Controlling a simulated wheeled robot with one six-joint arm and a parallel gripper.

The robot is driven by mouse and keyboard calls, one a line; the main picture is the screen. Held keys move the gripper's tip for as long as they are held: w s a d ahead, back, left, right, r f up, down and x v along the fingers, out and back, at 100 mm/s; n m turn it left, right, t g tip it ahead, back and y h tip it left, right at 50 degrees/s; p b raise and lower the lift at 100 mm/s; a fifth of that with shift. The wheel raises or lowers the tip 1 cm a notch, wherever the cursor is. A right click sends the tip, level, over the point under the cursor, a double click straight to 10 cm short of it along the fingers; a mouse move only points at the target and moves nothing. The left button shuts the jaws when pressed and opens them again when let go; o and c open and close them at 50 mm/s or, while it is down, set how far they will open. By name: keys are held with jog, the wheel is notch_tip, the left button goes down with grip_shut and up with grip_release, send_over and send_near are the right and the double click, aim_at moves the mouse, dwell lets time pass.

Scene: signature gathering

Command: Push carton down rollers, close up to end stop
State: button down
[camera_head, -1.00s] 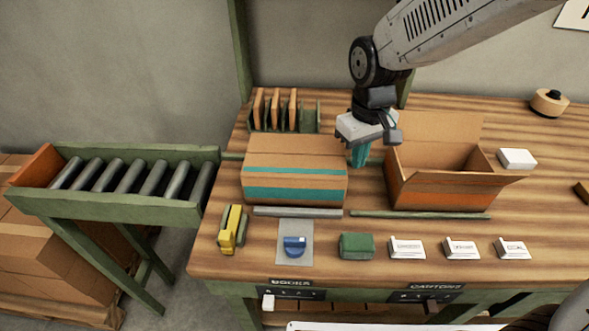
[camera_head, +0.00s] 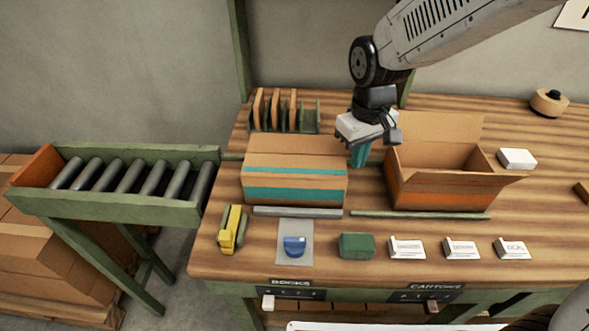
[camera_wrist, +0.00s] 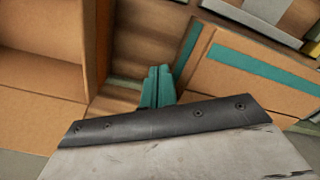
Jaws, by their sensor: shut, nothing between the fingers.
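A closed carton (camera_head: 295,166) with a teal stripe stands on the bench, its left side towards the rollers (camera_head: 135,178). The roller conveyor runs off to the left of the bench, with an orange end stop (camera_head: 36,166) at its far left end. My gripper (camera_head: 359,157) points down just right of the closed carton, its teal fingers together and empty. In the wrist view the teal fingers (camera_wrist: 157,88) show beside the closed carton (camera_wrist: 250,80). I cannot tell whether they touch it. The rollers are empty.
An open carton (camera_head: 440,191) with an orange stripe stands close to the right of my gripper. A rack with upright brown pieces (camera_head: 275,110) is behind the closed carton. A grey strip (camera_head: 297,212) lies along its front. A yellow tool (camera_head: 232,229) lies near the bench's front left corner.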

aim_at(264, 164)
jog(key=shift+f, duration=0.15)
jog(key=shift+f, duration=1.55)
jog(key=shift+a, duration=0.1)
jog(key=a, duration=2)
jog(key=a, duration=2)
jog(key=a, duration=1.6)
jog(key=shift+s+a, duration=0.1)
jog(key=shift+a, duration=0.25)
jog(key=shift+d, duration=1.3)
